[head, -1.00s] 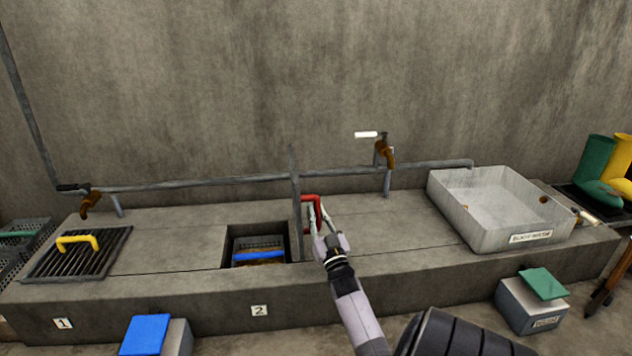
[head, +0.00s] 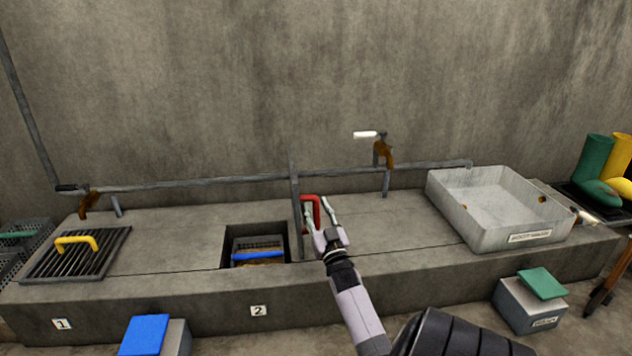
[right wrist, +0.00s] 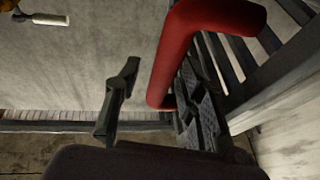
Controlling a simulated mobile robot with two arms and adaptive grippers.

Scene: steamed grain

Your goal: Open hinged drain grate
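The hinged drain grate (head: 295,205) stands upright, nearly edge-on in the head view, at the right side of the square drain opening (head: 226,250) above label 2. Its bars (right wrist: 233,62) and red handle (head: 308,198) show in the right wrist view, with the handle (right wrist: 190,45) large and close. My right gripper (head: 318,212) is at the handle with its fingers spread. In the wrist view one finger is clear at left, and the other is right beside the handle; I cannot tell whether it touches. My left gripper is out of view.
A blue-handled basket (head: 258,254) sits inside the opening. A closed grate with a yellow handle (head: 76,240) lies at left. A grey basin (head: 480,233) stands at right. Taps and a pipe (head: 200,183) run along the wall. The ledge between grate and basin is clear.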

